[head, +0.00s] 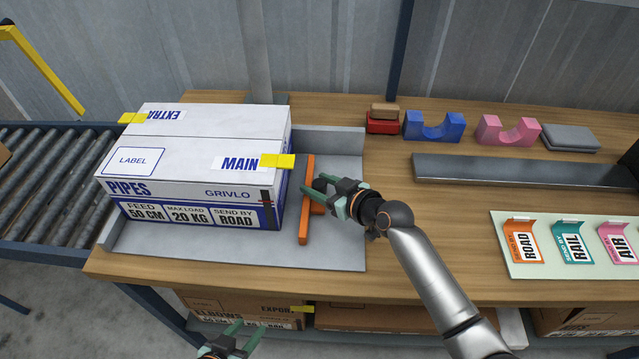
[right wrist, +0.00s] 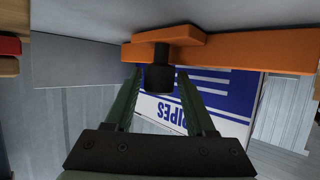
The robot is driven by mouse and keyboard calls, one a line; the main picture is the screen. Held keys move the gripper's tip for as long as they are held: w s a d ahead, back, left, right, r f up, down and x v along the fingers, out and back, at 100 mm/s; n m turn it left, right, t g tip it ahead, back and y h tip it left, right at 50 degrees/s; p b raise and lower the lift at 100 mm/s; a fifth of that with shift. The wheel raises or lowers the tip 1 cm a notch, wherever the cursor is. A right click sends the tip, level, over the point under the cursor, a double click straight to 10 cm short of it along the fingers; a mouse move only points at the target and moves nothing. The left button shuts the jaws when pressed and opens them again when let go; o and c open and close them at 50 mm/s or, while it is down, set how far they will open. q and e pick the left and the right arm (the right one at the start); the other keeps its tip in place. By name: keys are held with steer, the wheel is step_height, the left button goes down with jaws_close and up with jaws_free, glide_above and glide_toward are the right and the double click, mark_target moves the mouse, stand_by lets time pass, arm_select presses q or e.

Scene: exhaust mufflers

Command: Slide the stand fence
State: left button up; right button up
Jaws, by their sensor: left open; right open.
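The stand fence is an orange bar (head: 308,225) with a black knob (head: 320,184). It stands upright on the grey metal stand (head: 340,250), just right of the white PIPES carton (head: 200,160), with a narrow gap of stand between. My right gripper (head: 318,186) is open at the fence, coming from the right. In the right wrist view the orange fence (right wrist: 230,55) runs across the top and the knob (right wrist: 160,79) sits between the two open fingers, which look apart from it. My left gripper (head: 230,340) is open and empty below the table's front edge.
Blue (head: 434,126) and pink (head: 508,130) cradles, a red block (head: 382,122) and grey plates (head: 570,138) stand at the back. A label board (head: 555,262) lies at right. The roller conveyor (head: 50,180) is at left. The bench (head: 450,210) is clear mid-right.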

steer(key=shift+o, duration=1.1)
steer(key=shift+d, duration=0.1)
steer(key=v, duration=1.2)
steer(key=shift+s+d+p, duration=0.15)
steer(key=shift+p, duration=0.25)
